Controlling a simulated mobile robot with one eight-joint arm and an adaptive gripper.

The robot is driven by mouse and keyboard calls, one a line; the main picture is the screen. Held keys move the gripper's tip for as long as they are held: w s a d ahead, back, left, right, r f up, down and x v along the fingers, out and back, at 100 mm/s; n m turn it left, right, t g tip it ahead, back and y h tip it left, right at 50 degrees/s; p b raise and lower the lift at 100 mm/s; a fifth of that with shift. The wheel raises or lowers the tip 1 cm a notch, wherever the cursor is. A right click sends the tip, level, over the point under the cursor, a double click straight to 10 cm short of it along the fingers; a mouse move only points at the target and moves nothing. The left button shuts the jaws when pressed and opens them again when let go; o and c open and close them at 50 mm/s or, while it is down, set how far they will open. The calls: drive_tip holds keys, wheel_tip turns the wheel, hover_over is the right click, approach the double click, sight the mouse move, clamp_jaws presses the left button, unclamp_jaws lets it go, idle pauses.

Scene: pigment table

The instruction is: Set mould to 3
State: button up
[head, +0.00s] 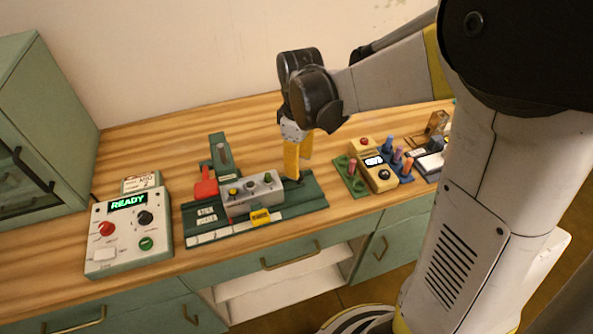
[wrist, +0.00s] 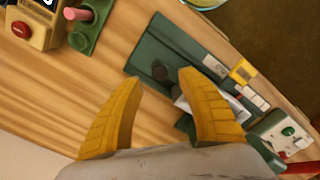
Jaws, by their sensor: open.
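My gripper (head: 297,168) is open, its yellow fingers pointing down above the right end of the green machine base (head: 308,196). In the wrist view the open fingers (wrist: 158,80) are apart with nothing between them; a dark round knob (wrist: 160,72) on the base lies beyond the tips. The machine carries a grey block (head: 268,184) with several knobs, a red part (head: 206,186) and a yellow tag (head: 261,217). A white control box (head: 128,250) at left shows READY, with a red knob, a black knob (head: 145,218) and a green button. I cannot make out a label reading mould.
A small card (head: 141,182) stands behind the control box. A green cabinet (head: 40,120) stands at the far left. Right of my gripper are a yellow box (head: 374,166) and a blue rack (head: 398,168) with coloured pegs. The wooden tabletop behind the machine is clear.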

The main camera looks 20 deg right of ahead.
sight(264, 181)
wheel_tip(264, 181, down, 5)
drive_tip(key=shift+r+b, duration=0.15)
drive_tip(key=shift+b, duration=0.55)
clamp_jaws()
drive_tip(key=a, duration=0.9)
drive_tip(key=shift+a, duration=0.15)
